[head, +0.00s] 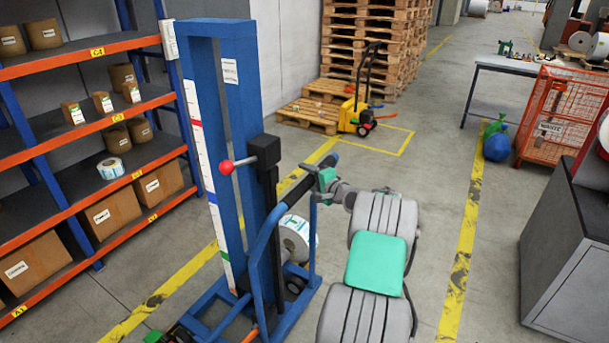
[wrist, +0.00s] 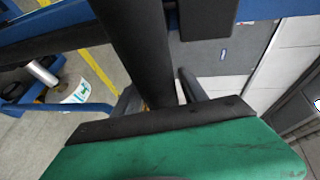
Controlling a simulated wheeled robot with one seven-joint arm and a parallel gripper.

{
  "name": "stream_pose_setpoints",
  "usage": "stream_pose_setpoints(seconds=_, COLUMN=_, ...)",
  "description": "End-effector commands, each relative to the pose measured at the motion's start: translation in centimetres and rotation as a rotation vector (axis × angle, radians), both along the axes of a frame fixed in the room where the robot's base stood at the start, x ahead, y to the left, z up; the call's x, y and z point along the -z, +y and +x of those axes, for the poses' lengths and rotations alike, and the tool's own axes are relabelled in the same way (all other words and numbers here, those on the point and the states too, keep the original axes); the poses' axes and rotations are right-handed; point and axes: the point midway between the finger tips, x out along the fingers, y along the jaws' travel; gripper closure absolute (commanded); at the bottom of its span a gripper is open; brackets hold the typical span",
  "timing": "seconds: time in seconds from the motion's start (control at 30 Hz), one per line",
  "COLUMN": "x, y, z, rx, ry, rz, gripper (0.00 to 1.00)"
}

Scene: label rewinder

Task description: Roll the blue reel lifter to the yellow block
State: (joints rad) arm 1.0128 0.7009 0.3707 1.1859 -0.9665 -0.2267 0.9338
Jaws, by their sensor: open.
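The blue reel lifter (head: 238,90) stands upright in the head view, left of centre, with a tall blue mast and a black grip on its push handle (head: 322,170). A white reel (head: 296,238) sits low on it and also shows in the wrist view (wrist: 80,92). My gripper (head: 325,180) is at the handle. In the wrist view the black grip (wrist: 135,45) runs between the open fingers (wrist: 158,95); I cannot tell whether they touch it. The only yellow solid thing I see is a pallet-truck-like body (head: 352,117) beyond the lifter; no separate yellow block is clear.
An orange and blue shelf rack (head: 95,48) with boxes stands close on the left. Stacked pallets (head: 365,45) are at the back. A grey cabinet (head: 565,250), an orange cage (head: 560,115) and a table (head: 505,65) are on the right. Floor between the yellow lines is clear.

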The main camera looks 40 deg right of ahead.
Motion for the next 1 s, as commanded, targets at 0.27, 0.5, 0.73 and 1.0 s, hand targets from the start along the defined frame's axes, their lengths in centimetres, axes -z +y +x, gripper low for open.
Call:
stream_pose_setpoints(seconds=0.27, x=0.03, y=0.14, z=0.3, rx=-0.002, ry=0.0, rz=-0.001, gripper=0.52)
stream_pose_setpoints(seconds=0.5, x=0.03, y=0.23, z=0.34, rx=-0.003, ry=0.0, rz=0.0, gripper=0.72)
stream_pose_setpoints(seconds=0.73, x=0.06, y=0.25, z=0.33, rx=-0.004, ry=0.0, rz=0.0, gripper=0.91)
stream_pose_setpoints(seconds=1.0, x=0.09, y=0.27, z=0.33, rx=-0.004, ry=0.001, rz=0.001, gripper=1.0)
